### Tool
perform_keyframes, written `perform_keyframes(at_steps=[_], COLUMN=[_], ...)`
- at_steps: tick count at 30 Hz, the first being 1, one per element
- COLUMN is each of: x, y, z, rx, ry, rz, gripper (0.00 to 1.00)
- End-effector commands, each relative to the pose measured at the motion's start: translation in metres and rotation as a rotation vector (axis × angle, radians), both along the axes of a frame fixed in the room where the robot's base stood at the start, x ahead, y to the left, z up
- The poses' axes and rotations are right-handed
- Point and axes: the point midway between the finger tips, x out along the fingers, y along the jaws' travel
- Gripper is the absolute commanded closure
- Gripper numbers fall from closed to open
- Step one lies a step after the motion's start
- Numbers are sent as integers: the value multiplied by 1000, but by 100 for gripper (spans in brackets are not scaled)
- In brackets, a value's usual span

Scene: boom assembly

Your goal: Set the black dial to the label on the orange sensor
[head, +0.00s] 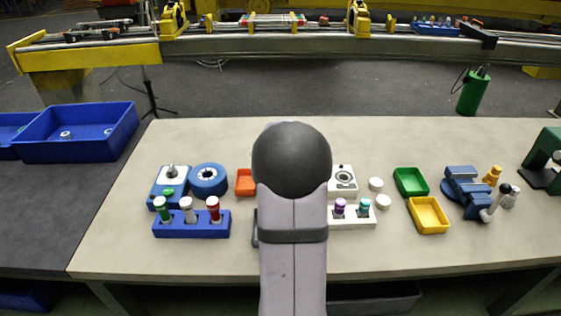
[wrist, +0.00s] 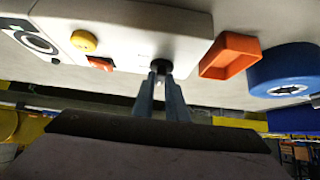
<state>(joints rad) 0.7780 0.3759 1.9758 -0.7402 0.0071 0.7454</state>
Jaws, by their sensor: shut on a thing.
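The black dial (wrist: 161,66) sits near the edge of a white panel box (wrist: 140,20) in the wrist view. My gripper (wrist: 162,77) reaches it with both fingers close together, shut on the dial from either side. The dial's markings are too small and covered to read.
The white box also carries a yellow button (wrist: 83,41), a red switch (wrist: 100,63) and a round black-ringed part (wrist: 36,42). Beside it are an orange tray (wrist: 230,56) and a blue round part (wrist: 285,72). Racks (head: 191,228) and trays stand either side of my arm.

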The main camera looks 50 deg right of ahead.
Motion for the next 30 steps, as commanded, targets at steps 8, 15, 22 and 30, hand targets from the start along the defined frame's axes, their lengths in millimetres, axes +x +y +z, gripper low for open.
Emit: perform_keyframes(at_steps=[8,15,22,30], x=[-2,-2,-1,-2], y=[1,1,1,2], z=[-3,-3,-3,2], rx=[2,1,1,-1], ry=[4,5,4,1], rz=[17,17,16,16], gripper=[100,100,69,69])
